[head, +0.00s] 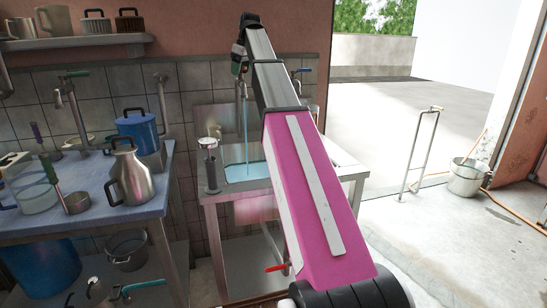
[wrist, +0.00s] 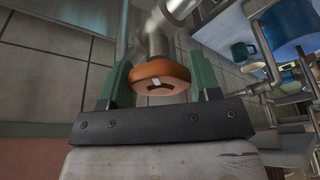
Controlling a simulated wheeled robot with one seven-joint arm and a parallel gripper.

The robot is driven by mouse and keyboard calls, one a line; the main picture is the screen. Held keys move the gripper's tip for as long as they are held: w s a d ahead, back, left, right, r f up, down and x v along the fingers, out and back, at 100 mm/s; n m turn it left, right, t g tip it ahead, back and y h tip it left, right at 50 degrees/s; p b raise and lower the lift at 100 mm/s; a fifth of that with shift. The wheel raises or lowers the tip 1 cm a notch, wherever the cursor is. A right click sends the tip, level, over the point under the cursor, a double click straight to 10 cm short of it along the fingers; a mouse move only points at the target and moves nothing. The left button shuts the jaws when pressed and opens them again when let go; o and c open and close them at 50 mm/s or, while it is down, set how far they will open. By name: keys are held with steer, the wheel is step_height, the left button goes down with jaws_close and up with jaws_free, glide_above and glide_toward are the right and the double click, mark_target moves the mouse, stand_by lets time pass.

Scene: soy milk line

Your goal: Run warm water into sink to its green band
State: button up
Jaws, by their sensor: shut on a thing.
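The steel sink (head: 206,197) stands against the tiled wall, partly hidden by my pink arm. Pale blue water (head: 243,172) lies in it, and a thin blue stream (head: 245,118) falls into it from above. I cannot make out a green band or the exact water level. My gripper (head: 240,62) is high above the sink at the wall. In the wrist view, its green fingers are shut on a round orange-brown knob (wrist: 158,73) with a pale mark on its face, fixed to a metal pipe. The spout is not clear to see.
A blue-topped table (head: 95,215) at left holds a steel jug (head: 131,175), a blue pot (head: 138,132) and a clear bowl (head: 35,190). A red lever (head: 276,268) sits below the sink. The paved floor at right is mostly open, with a bucket (head: 467,178).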

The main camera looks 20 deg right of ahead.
steer(key=m+h, duration=0.1)
steer(key=m, duration=0.3)
steer(key=shift+m+t, duration=0.3)
steer(key=shift+t, duration=0.1)
steer(key=shift+m, duration=0.3)
steer(key=m+h, duration=0.1)
steer(key=m, duration=0.3)
steer(key=o, duration=0.9)
steer(key=shift+r, duration=0.1)
